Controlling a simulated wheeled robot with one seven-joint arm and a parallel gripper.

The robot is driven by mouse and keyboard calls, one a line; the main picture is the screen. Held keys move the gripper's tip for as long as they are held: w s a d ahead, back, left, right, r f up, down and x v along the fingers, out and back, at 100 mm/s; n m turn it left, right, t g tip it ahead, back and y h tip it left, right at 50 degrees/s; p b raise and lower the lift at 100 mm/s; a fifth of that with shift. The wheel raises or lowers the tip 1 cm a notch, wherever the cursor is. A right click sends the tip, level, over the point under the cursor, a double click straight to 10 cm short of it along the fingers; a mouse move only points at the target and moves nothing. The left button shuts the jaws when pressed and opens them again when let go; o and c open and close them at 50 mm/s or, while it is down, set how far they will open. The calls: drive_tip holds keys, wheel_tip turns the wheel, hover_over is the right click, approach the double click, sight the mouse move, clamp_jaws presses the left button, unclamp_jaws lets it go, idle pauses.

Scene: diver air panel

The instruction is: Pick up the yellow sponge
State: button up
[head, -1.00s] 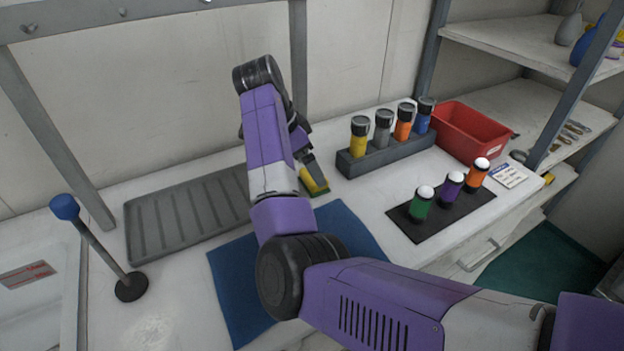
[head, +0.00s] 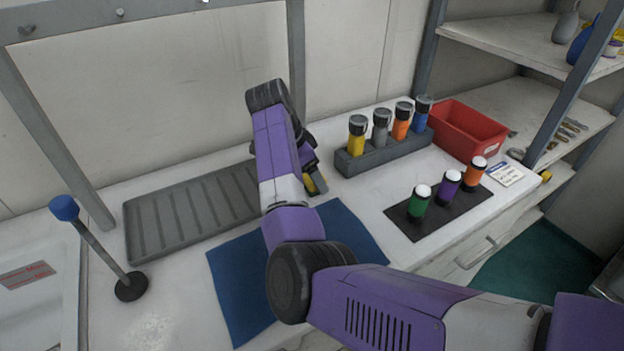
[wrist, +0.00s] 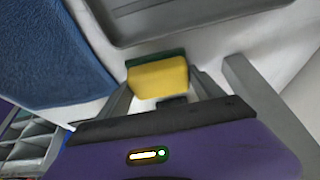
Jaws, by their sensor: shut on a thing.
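The yellow sponge (wrist: 158,82) has a dark green layer along its far edge. In the wrist view it sits between the two fingers of my gripper (wrist: 163,90), which is shut on it. In the head view the sponge (head: 322,185) shows only in part, beside my gripper (head: 312,180), over the white counter near the back edge of the blue cloth. My arm hides the rest. I cannot tell whether the sponge touches the counter.
A grey ribbed tray (head: 165,225) and a blue cloth (head: 235,290) lie beside my arm. A grey rack (head: 385,153) of several flashlight-like cylinders, a red bin (head: 470,130) and a dark mat (head: 425,228) with three capped cylinders stand right. A blue-topped post (head: 95,240) stands left.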

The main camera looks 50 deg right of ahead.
drive_tip(key=shift+r, duration=0.1)
drive_tip(key=shift+c, duration=0.2)
wheel_tip(320, 180, up, 10)
drive_tip(key=shift+f, duration=0.1)
drive_tip(key=o, duration=0.8)
drive_tip(key=c, duration=0.6)
